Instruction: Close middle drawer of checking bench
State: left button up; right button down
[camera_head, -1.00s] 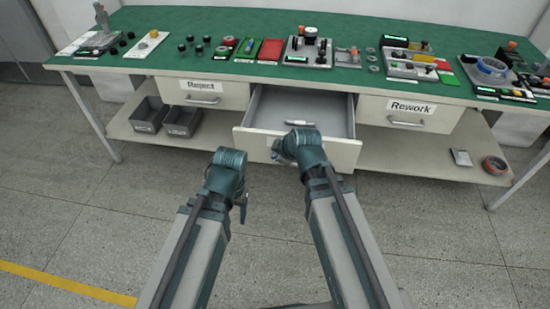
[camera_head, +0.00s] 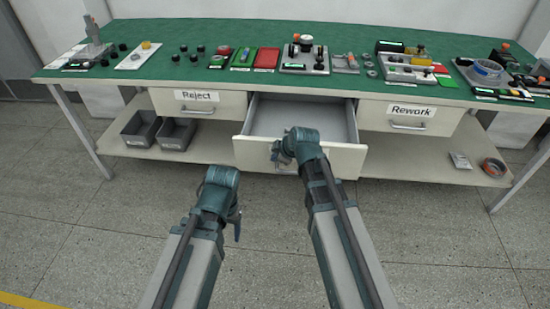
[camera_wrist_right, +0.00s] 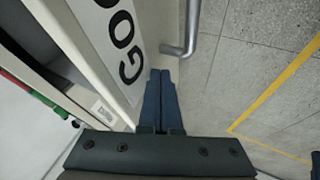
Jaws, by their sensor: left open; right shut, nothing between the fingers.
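The middle drawer (camera_head: 258,152) of the checking bench stands pulled out, its grey inside showing and looking empty. My right gripper (camera_head: 276,152) is at the drawer's front panel, mostly hidden by its own wrist in the head view. In the right wrist view, its blue fingers (camera_wrist_right: 161,100) are shut and empty, beside the black-lettered label (camera_wrist_right: 122,45) and near the metal handle (camera_wrist_right: 190,35). I cannot tell whether they touch the panel. My left gripper (camera_head: 237,226) is open and empty, low in front of the bench, partly hidden by its arm.
The Reject drawer (camera_head: 197,104) and Rework drawer (camera_head: 408,117) on either side are shut. The green bench top (camera_head: 210,35) carries several parts and fixtures. Grey bins (camera_head: 140,128) and a tape roll (camera_head: 494,167) sit on the lower shelf. The floor in front is clear.

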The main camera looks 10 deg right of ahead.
jog(key=shift+w, duration=0.1)
jog(key=w+d, duration=0.2)
jog(key=w, duration=0.7)
jog(key=w+d, duration=0.3)
jog(key=w, duration=0.7)
jog(key=w+d, duration=0.3)
jog(key=w, duration=0.6)
jog(key=shift+w, duration=0.2)
jog(key=shift+w+d+r, duration=0.1)
jog(key=shift+w+d, duration=0.05)
jog(key=shift+w, duration=0.15)
jog(key=shift+s+a, duration=0.2)
jog(key=shift+s, duration=0.4)
pick_arm(q)
notch_tip(320, 180, up, 8)
jog(key=d+p, duration=0.1)
jog(key=p, duration=0.7)
jog(key=shift+s+d, duration=0.2)
jog(key=shift+d, duration=0.15)
pick_arm(e)
jog(key=s+d+r, duration=0.1)
jog(key=s+r, duration=0.7)
jog(key=s, duration=0.1)
jog(key=shift+d, duration=0.2)
